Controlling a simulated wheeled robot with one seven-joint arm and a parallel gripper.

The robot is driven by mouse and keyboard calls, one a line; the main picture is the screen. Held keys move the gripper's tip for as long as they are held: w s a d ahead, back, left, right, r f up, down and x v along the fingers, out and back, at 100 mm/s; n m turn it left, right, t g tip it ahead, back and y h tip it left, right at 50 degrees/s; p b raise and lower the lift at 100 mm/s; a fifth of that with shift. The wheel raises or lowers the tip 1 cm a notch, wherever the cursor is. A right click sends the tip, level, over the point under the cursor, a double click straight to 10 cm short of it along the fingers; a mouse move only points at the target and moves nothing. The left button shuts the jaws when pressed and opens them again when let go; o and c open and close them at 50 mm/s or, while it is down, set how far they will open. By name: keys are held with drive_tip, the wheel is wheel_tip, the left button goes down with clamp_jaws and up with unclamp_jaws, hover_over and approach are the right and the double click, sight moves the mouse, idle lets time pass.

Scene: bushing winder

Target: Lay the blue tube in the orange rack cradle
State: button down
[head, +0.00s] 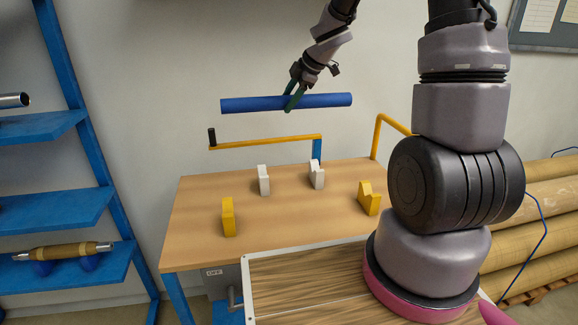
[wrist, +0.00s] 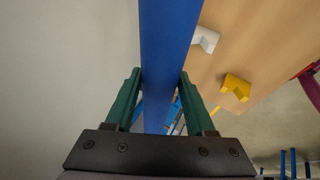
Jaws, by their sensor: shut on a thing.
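My gripper (head: 296,92) is shut on the blue tube (head: 325,101) near its middle and holds it level in the air above the far side of the table. In the wrist view, the green fingers (wrist: 157,100) sit on both sides of the blue tube (wrist: 166,45). No clearly orange cradle shows on the blue rack (head: 60,214) at the left. A pair of yellow-orange notched blocks stands on the table, one at the left (head: 228,217) and one at the right (head: 368,199). They are apart from the tube.
Two white notched blocks (head: 263,180) (head: 317,174) stand farther back on the wooden table (head: 200,200). A yellow crank bar (head: 265,143) stands behind them, below the tube. The rack's lower shelf carries a brown roll (head: 65,250) on blue supports. Large brown rolls (head: 545,210) lie at right.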

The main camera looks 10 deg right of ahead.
wheel_tip(320, 180, down, 22)
drive_tip(key=shift+f, duration=0.2)
idle(0.5)
drive_tip(key=shift+f, duration=0.1)
drive_tip(key=shift+c, duration=1.2)
unclamp_jaws()
drive_tip(key=shift+d, duration=0.1)
